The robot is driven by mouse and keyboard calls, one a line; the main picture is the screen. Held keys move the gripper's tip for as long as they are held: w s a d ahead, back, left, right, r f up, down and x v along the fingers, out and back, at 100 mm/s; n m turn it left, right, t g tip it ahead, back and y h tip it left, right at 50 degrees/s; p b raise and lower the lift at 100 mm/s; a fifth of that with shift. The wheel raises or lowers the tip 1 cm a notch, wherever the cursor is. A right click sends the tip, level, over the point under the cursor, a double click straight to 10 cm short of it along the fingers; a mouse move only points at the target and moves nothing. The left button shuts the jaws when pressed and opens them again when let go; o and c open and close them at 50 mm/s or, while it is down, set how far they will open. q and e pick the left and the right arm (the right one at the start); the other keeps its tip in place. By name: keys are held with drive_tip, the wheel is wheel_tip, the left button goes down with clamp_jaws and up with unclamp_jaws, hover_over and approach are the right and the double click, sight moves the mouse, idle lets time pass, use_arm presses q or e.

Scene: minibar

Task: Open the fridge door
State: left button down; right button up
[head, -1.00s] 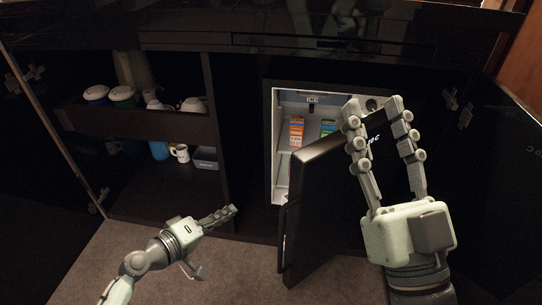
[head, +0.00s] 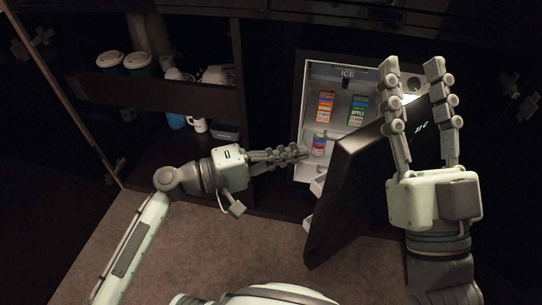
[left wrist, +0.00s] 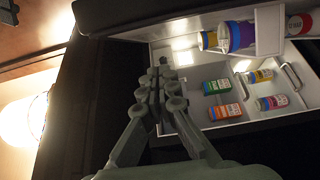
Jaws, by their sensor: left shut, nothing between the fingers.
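The black fridge door (head: 365,175) stands partly open, swung out toward me, with a gap on its left showing the lit white fridge interior (head: 343,78). My left gripper (head: 303,153) is shut and empty, its fingertips at this gap, left of the door's free edge. Whether they touch the door I cannot tell. In the left wrist view its closed fingers (left wrist: 160,76) point toward the lit interior. My right gripper (head: 412,68) is open and empty, fingers pointing up, in front of the door's upper part and hiding some of it.
Cartons (head: 325,106) and a can (head: 319,146) stand inside the fridge. An open cabinet with lidded cups (head: 139,63) on a dark shelf and a white mug (head: 197,125) below is at the left. Carpet (head: 170,250) in front is clear.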

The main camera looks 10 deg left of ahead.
use_arm(q)
drive_tip(key=shift+s+d, duration=0.3)
drive_tip(key=shift+d, duration=0.45)
drive_tip(key=shift+s+d, duration=0.25)
drive_tip(key=shift+d, duration=0.5)
drive_tip(key=shift+s+d, duration=0.3)
drive_tip(key=shift+d, duration=0.45)
use_arm(e)
drive_tip(key=shift+w+a+f+g, duration=0.15)
drive_tip(key=shift+a+f+g, duration=0.05)
drive_tip(key=shift+f+g, duration=0.15)
drive_tip(key=shift+r, duration=0.1)
